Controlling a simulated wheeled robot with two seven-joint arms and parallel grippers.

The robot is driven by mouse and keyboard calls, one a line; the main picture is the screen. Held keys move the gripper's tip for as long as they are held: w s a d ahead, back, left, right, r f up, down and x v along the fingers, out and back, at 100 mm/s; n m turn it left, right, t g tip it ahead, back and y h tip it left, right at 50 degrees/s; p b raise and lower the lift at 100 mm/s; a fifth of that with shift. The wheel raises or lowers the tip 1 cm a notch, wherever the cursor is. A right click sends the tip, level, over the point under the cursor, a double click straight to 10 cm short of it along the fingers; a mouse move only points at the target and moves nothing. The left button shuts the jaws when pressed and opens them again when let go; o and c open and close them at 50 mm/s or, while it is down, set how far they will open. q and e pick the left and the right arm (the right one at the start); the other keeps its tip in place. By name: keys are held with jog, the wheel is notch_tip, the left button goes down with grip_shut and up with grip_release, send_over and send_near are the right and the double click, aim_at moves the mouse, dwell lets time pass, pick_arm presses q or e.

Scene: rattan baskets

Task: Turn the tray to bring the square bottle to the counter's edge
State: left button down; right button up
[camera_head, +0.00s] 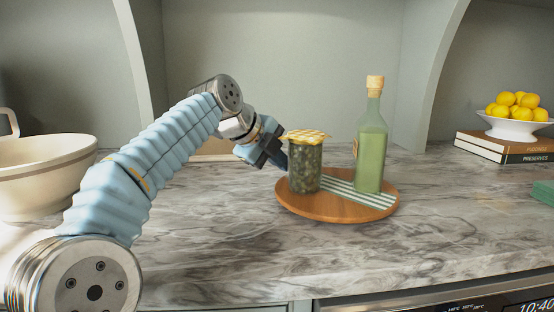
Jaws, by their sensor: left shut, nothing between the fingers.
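A round wooden tray (322,209) with a green-and-white striped cloth (345,190) sits on the marble counter. A green square bottle (371,150) with a cork stands upright at the tray's right back side. A jar (305,168) with a checked yellow cloth lid stands at the tray's left side. My left gripper (282,162) is shut, at the tray's left back edge, just left of the jar. Its fingertips are partly hidden by the jar, and I cannot tell whether they touch the jar or tray. My right gripper is not in view.
A cream bowl (45,170) stands at the left of the counter. A white bowl of lemons (513,128) sits on books (505,146) at the back right. The marble counter (290,255) in front of the tray is clear up to its front edge.

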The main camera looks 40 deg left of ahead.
pick_arm(q)
jog(key=shift+w+a+r+m+h+p, duration=0.1)
jog(key=shift+w+m+h+p, duration=0.3)
jog(key=shift+w+m+h, duration=0.3)
jog(key=shift+w+p, duration=0.35)
jog(key=shift+w, duration=0.55)
